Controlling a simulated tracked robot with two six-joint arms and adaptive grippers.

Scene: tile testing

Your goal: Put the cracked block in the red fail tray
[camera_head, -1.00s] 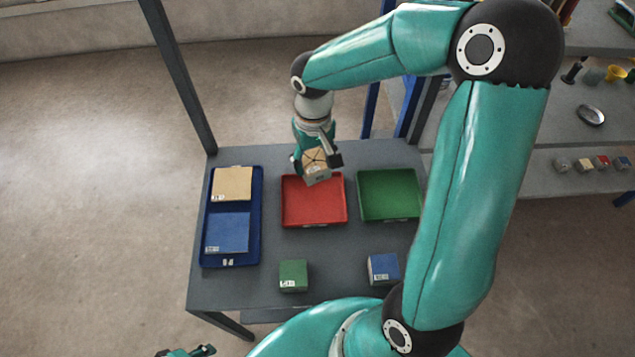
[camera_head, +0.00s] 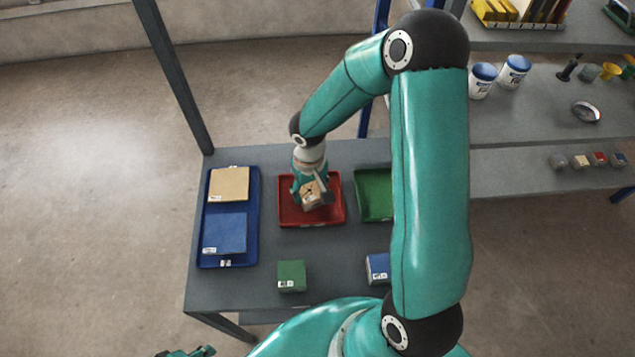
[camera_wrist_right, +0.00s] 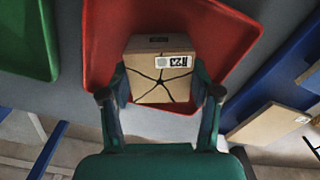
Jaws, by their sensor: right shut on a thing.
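The cracked block (camera_head: 311,197) is tan with dark crack lines. In the right wrist view the block (camera_wrist_right: 162,72) shows cracks spreading from one point and a label reading R23. My right gripper (camera_head: 314,192) is shut on it, one finger on each side. The block is over the red fail tray (camera_head: 335,212), within its rim in the head view; whether it touches the floor of the tray I cannot tell. The red tray also fills much of the right wrist view (camera_wrist_right: 225,35). My left gripper (camera_head: 190,352) shows only partly at the bottom edge.
A green tray (camera_head: 373,194) is right of the red one, partly behind my right arm. A blue tray (camera_head: 229,262) at left holds a tan and a blue tile. A green block (camera_head: 291,276) and a blue block (camera_head: 377,267) stand at the front of the table.

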